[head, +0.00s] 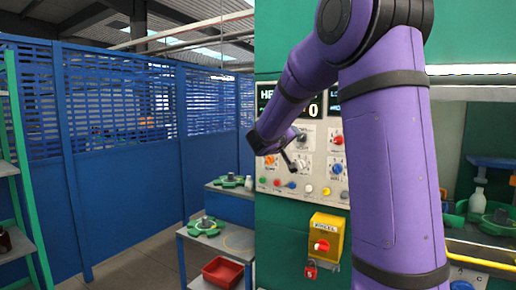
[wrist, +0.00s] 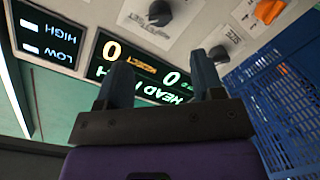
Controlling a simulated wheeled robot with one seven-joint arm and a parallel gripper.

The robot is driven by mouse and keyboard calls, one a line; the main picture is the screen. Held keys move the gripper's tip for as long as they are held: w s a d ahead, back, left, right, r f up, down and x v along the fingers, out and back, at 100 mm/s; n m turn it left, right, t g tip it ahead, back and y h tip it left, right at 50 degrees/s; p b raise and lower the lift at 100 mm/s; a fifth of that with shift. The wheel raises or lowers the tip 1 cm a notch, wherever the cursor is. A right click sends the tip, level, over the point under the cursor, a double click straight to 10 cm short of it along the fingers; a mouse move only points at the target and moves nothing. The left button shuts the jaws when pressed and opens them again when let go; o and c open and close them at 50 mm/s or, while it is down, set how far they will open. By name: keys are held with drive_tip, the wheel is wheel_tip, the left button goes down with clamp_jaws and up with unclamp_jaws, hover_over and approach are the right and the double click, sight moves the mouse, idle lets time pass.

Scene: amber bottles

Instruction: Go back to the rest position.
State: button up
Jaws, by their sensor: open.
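My gripper (wrist: 163,85) shows in the wrist view with its two fingers apart and nothing between them. In the head view my purple arm rises at the right and bends over to the left. Its end, with my gripper (head: 290,163), is in front of the control panel (head: 325,165). Whether the fingers touch the panel cannot be told. No amber bottle is clearly seen.
A yellow box (head: 325,238) with a red knob is on the green machine below the panel. A grey cart (head: 212,243) holds green fixtures and a red bin (head: 222,271). A green shelf (head: 22,190) stands at the far left. Floor between them is clear.

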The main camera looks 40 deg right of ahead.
drive_tip(key=shift+s, duration=0.1)
drive_tip(key=s+a+f+n+y, duration=0.2)
drive_tip(key=s+a+f+y, duration=0.2)
drive_tip(key=s+a, duration=1.1)
drive_tip(key=s+a+f+n+g+y, duration=0.1)
drive_tip(key=s+a+f+y, duration=0.3)
drive_tip(key=s+a+y, duration=0.7)
drive_tip(key=s+a+n, duration=0.1)
drive_tip(key=s+a, duration=0.3)
drive_tip(key=a, duration=0.1)
drive_tip(key=shift+s+f+n, duration=0.15)
drive_tip(key=shift+s+n, duration=0.15)
drive_tip(key=shift+s, duration=0.05)
